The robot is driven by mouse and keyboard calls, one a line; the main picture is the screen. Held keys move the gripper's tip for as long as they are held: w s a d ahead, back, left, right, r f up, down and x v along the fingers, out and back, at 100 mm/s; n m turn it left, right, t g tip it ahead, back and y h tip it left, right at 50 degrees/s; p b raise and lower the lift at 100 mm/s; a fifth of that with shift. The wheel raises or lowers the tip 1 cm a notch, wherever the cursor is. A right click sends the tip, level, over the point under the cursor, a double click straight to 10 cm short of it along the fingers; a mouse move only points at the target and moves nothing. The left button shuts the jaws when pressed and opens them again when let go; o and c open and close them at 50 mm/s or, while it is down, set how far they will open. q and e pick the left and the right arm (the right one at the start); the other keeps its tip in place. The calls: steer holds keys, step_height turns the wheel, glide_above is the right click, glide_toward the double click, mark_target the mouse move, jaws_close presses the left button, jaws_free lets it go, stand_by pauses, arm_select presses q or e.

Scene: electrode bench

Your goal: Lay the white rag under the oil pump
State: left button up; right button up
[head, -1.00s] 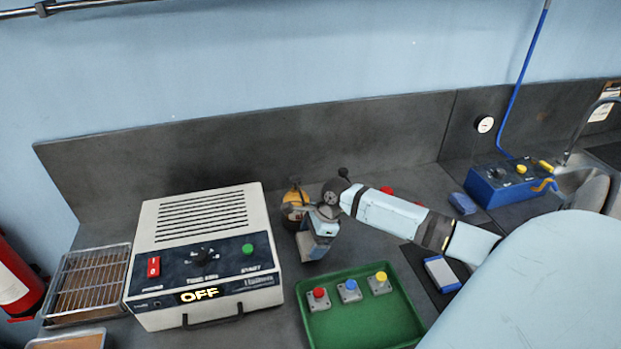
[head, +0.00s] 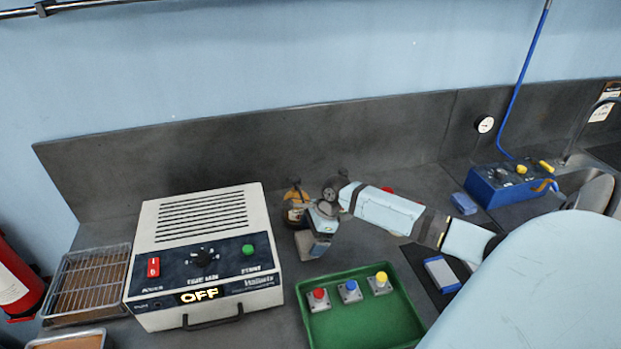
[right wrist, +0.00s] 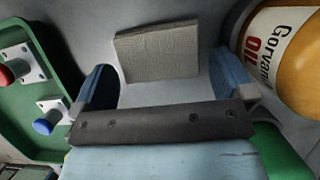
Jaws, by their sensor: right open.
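The white rag (right wrist: 157,52) shows as a folded, off-white rectangle on the grey bench in the right wrist view. In the head view my right gripper hides it, or I cannot tell it apart. The oil pump is an orange container (head: 296,197) with a white "OIL" label, behind my right gripper in the head view. It also shows at the right edge of the right wrist view (right wrist: 293,62), apart from the rag. My right gripper (right wrist: 162,84) is open and points down, its blue fingers on either side of the rag's near edge. My left gripper is out of view.
A white-and-black power box (head: 205,250) reading OFF stands left of my right gripper. A green tray (head: 410,325) with red, blue and yellow button blocks lies in front. A blue box (head: 510,180) and a blue block (head: 464,203) are at the right.

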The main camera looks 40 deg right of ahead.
steer(key=v, duration=1.1)
